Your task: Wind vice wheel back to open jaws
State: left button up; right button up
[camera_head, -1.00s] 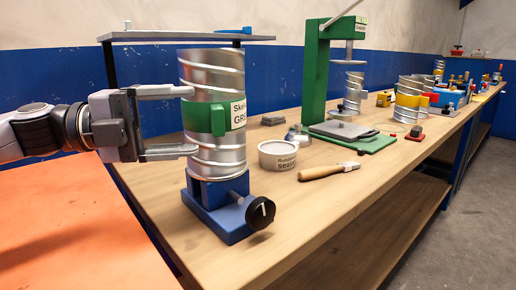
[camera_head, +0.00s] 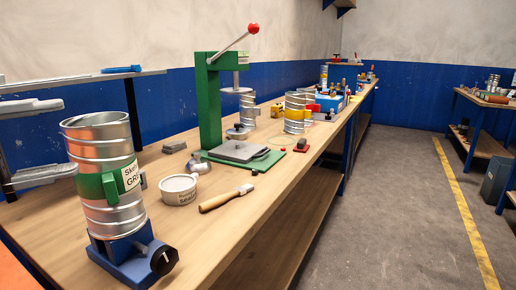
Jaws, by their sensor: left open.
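A blue vice (camera_head: 128,257) stands on the near left of the wooden workbench. Its black wheel (camera_head: 163,260) with a white mark faces the front right. A silver spiral duct (camera_head: 105,150) with a green band (camera_head: 96,188) and a label stands upright in the vice. The vice jaws are mostly hidden by the duct. My left gripper (camera_head: 38,143) is at the left edge, open, with its two grey fingers one above the other. It is just left of the duct, and nothing is between its fingers. My right gripper is not in view.
A white sealant tub (camera_head: 179,191) and a wooden-handled brush (camera_head: 226,198) lie right of the vice. A green press (camera_head: 209,112) with a red-knobbed lever stands behind them. A raised shelf (camera_head: 82,79) runs at the back left. Floor on the right is open.

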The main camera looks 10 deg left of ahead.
aim_at(166, 258)
jog(key=k+l, duration=0.7)
jog(key=l, duration=0.1)
